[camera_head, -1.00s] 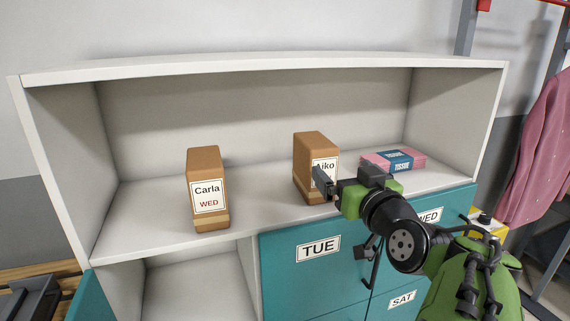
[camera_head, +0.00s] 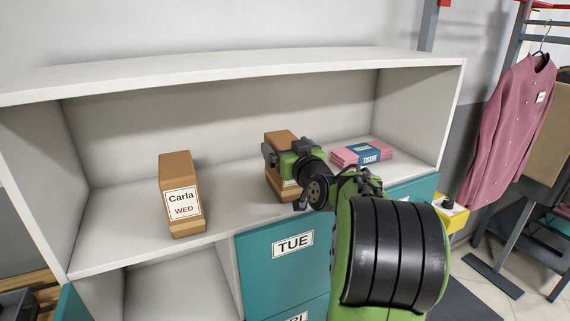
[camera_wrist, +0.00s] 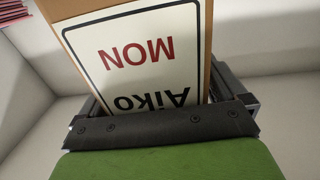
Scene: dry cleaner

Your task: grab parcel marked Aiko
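The Aiko parcel (camera_head: 281,137), a brown box, stands upright on the open shelf. My gripper (camera_head: 283,157) is in front of it and hides most of its label. In the wrist view, the parcel's white label (camera_wrist: 135,45) appears upside down and reads Aiko and MON. My gripper (camera_wrist: 160,102) has its fingers wide apart, one along each side of the parcel. It looks open around the box; firm contact is not clear. The fingertips are partly hidden.
The Carla WED parcel (camera_head: 181,195) stands to the left on the same shelf (camera_head: 120,222). A pink package with a blue band (camera_head: 361,153) lies to the right. Teal doors (camera_head: 285,275) are below. A pink shirt (camera_head: 512,130) hangs at the right.

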